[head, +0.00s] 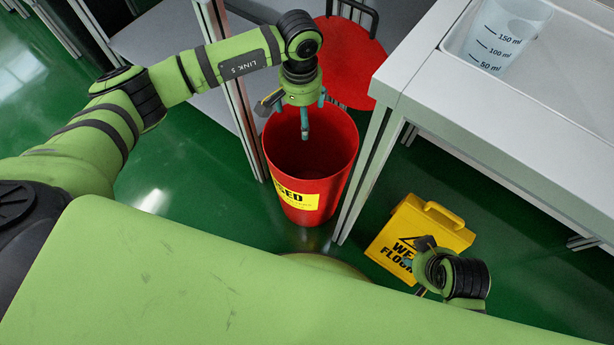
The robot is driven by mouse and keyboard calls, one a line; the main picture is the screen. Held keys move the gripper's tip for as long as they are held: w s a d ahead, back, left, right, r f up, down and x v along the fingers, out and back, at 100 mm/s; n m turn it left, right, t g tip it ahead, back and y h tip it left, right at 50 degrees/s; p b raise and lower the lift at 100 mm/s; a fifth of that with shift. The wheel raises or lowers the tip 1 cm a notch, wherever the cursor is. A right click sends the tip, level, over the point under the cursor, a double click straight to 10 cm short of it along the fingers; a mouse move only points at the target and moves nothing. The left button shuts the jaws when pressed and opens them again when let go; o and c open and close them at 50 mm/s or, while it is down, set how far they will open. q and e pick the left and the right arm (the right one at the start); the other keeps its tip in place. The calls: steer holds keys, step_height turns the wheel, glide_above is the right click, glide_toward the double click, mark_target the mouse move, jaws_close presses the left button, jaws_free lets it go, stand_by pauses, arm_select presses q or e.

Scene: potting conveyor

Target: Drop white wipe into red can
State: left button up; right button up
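The red can (284,155) stands on the green floor with its round red lid (350,85) raised behind it and a yellow label on its front. My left gripper (303,115) points down over the can's mouth, its teal fingers spread. I see nothing held between them. No white wipe can be made out; the can's inside is dark and its bottom is hidden. My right gripper (421,268) is low at the right, in front of the yellow floor sign; its fingers are too small and partly hidden to read.
A white-topped table (480,110) stands right of the can, its leg close beside it. A clear measuring beaker (503,40) sits in a white tray (575,80) on it. A yellow wet-floor sign (400,225) is on the floor. A metal frame post (232,90) stands left of the can.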

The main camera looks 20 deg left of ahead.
arm_select(q)
step_height(320, 180, up, 6)
steer(key=shift+s, duration=0.1)
stand_by(0.6)
